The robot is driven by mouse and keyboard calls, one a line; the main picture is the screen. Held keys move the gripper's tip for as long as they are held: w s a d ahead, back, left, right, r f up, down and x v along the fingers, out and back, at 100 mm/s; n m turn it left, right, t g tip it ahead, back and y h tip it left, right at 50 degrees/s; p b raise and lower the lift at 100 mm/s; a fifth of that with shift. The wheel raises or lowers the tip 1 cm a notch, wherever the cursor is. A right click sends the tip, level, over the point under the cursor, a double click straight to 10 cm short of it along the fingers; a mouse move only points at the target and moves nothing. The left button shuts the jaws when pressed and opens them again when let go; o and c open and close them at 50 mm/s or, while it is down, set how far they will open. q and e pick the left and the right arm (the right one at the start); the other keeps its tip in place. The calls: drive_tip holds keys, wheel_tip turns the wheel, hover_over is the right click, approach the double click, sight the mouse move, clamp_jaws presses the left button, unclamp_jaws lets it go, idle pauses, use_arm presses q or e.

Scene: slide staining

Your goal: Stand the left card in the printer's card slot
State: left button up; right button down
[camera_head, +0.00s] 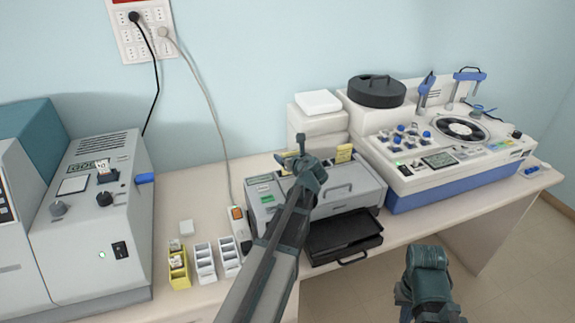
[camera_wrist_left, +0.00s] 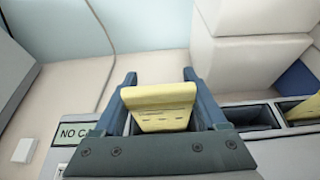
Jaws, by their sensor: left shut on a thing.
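The grey printer (camera_head: 345,199) stands on the bench, with a small display (camera_head: 265,199) on its left; in the left wrist view the display (camera_wrist_left: 76,132) reads "NO CA", the rest cut off. My left gripper (camera_head: 292,153) is over the printer's back left. In the left wrist view, my left gripper (camera_wrist_left: 160,92) is shut on a yellow card (camera_wrist_left: 160,108), one finger at each side. The card's lower edge is hidden, so I cannot tell whether it sits in a slot. A second yellow card (camera_wrist_left: 304,110) stands further right. My right gripper (camera_head: 428,258) is low at the front, its jaws unclear.
A dark open slot (camera_wrist_left: 250,115) lies right of the held card. A black tray (camera_head: 343,236) juts from the printer's front. White boxes (camera_head: 319,122) stand behind it. Small yellow and white racks (camera_head: 204,262) stand left. A staining machine (camera_head: 450,165) is at right.

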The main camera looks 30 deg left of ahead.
use_arm(q)
drive_tip(key=shift+f, duration=0.65)
use_arm(e)
drive_tip(key=shift+f, duration=0.6)
drive_tip(key=shift+f, duration=0.1)
use_arm(q)
drive_tip(key=shift+f+b, duration=0.25)
drive_tip(key=shift+b, duration=0.1)
drive_tip(key=o, duration=1.3)
drive_tip(key=shift+r, duration=0.1)
use_arm(e)
drive_tip(key=shift+f, duration=0.1)
use_arm(q)
drive_tip(key=p+v, duration=0.5)
drive_tip(key=v, duration=0.7)
drive_tip(key=shift+r, duration=0.25)
use_arm(e)
wheel_tip(320, 180, up, 5)
